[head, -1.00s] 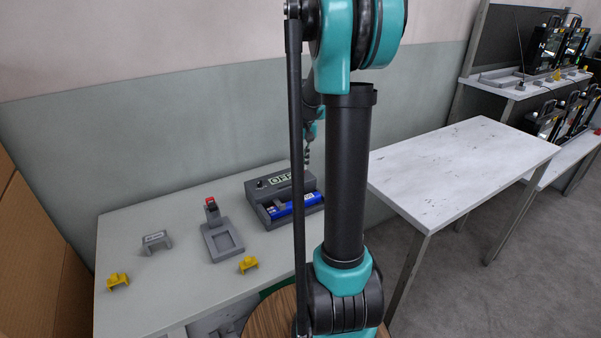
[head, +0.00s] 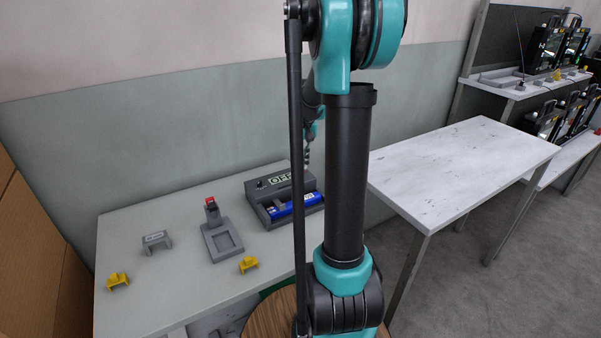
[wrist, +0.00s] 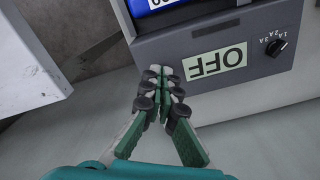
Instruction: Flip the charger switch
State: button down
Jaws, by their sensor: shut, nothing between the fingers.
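The charger (head: 262,190) is a dark grey box on the left table with a blue battery (head: 290,207) lying in its front bay. In the wrist view the charger (wrist: 180,48) appears upside down, with a pale label (wrist: 214,62) reading OFF and a black rotary knob (wrist: 276,47) marked 1A, 2A, 3A. My gripper (wrist: 165,72) is shut and empty, its fingertips beside the charger's edge near the OFF label, with the knob off to the right. Whether the tips touch the charger I cannot tell. In the head view my arm mostly hides the gripper.
On the same table are a grey stand with a red-topped part (head: 222,238), a grey bracket (head: 156,241) and two yellow clips (head: 118,281) (head: 248,265). A white table (head: 460,165) to the right is bare. A cardboard box (head: 35,265) stands at the left.

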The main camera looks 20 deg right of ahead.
aim_at(303, 175)
jog(key=shift+f, duration=0.65)
jog(key=shift+f, duration=0.35)
notch_tip(303, 175, up, 7)
dwell(0.8)
